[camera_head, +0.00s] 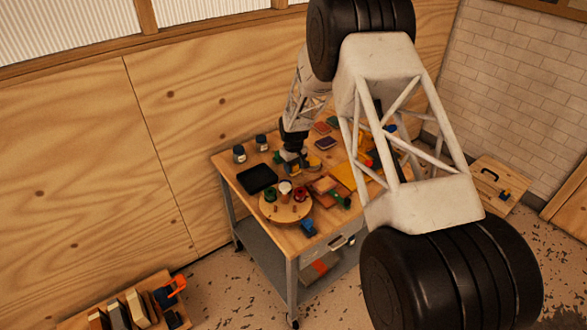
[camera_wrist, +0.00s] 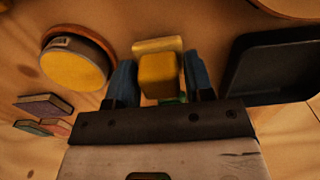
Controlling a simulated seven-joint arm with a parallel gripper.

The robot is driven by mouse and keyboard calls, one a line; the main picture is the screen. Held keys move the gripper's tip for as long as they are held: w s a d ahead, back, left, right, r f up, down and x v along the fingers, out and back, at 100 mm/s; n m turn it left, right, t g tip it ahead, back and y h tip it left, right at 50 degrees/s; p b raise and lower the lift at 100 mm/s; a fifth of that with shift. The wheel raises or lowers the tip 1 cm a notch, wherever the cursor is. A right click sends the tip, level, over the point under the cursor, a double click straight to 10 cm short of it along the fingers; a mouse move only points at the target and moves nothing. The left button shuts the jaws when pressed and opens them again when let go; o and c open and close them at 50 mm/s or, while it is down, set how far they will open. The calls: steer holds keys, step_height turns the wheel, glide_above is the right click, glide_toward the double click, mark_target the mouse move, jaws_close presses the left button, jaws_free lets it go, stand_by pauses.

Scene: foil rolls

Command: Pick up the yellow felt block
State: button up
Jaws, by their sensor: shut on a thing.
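The yellow felt block (camera_wrist: 159,74) sits between the two blue fingertips of my gripper (camera_wrist: 160,82) in the wrist view. My gripper is shut on it, one finger at each side. A paler yellow part (camera_wrist: 157,45) shows just beyond the block; I cannot tell whether it is a separate piece. In the head view my gripper (camera_head: 292,158) is low over the worktable (camera_head: 236,168), behind the round wooden board. The held block is too small to make out clearly there. I cannot tell whether it touches the tabletop.
A black tray (camera_wrist: 275,66) lies close to the right of my gripper in the wrist view; it also shows in the head view (camera_head: 257,179). A round yellow-topped thing (camera_wrist: 74,66) is at the left. Small jars (camera_head: 239,154) and the round board (camera_head: 285,209) with pots stand nearby.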

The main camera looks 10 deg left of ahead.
step_height(320, 180, up, 9)
steer(key=shift+r, duration=0.1)
stand_by(0.4)
stand_by(0.3)
steer(key=o, duration=0.5)
steer(key=shift+c, duration=0.2)
steer(key=c, duration=0.3)
steer(key=shift+d, duration=0.1)
steer(key=s+d, duration=0.1)
steer(key=d, duration=0.2)
steer(key=s+d, duration=0.2)
steer(key=d, duration=0.1)
steer(key=s+d+r, duration=0.1)
steer(key=s+d, duration=0.1)
steer(key=d, duration=0.1)
steer(key=shift+s+d, duration=0.2)
steer(key=shift+d, duration=0.05)
